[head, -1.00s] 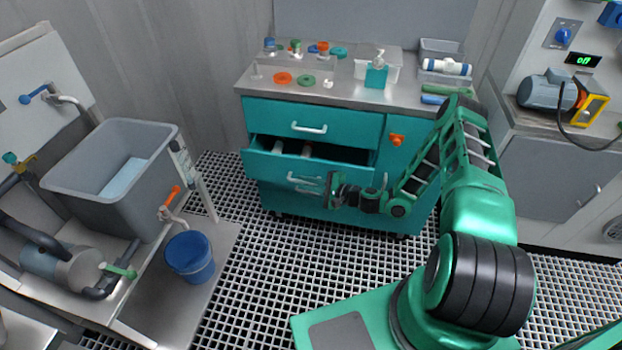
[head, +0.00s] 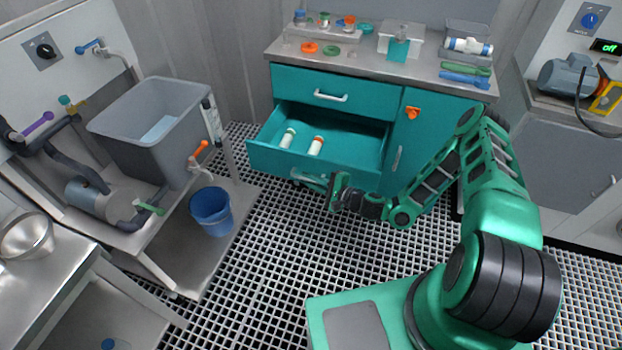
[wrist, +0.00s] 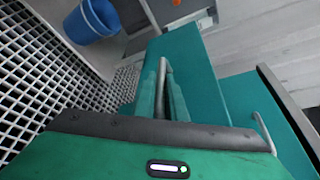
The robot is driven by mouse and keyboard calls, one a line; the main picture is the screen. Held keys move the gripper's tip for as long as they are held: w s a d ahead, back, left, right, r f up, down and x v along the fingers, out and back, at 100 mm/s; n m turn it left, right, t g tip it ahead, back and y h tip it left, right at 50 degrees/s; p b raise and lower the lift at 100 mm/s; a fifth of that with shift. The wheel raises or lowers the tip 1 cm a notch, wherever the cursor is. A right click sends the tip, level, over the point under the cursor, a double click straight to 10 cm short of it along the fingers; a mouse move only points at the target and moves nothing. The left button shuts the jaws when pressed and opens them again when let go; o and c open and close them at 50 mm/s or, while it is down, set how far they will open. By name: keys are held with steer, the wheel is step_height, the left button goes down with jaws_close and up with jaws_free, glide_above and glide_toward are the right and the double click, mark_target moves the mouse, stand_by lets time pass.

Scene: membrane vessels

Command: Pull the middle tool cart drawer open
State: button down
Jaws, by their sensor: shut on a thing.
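The tool cart (head: 300,82) is teal with a grey top. The drawer's metal bar handle (wrist: 162,78) sits between the fingers in the wrist view. My gripper (head: 322,182) is in front of the drawer, shut on this handle; the gripper also shows in the wrist view (wrist: 162,100). The top drawer (head: 360,97) is shut. Any drawer below is mostly hidden behind the open one.
A blue bucket (head: 211,211) stands on a low shelf to the left, below a grey tub (head: 150,120). Caps, tools and a white bin rest on the cart top. A metal table (head: 40,270) is at the lower left. Grating floor is open before the cart.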

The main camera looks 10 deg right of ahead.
steer(key=shift+d+f, duration=0.1)
steer(key=c, duration=2.1)
jaws_free()
steer(key=v, duration=1)
steer(key=shift+s+d, duration=0.25)
steer(key=shift+d, duration=0.05)
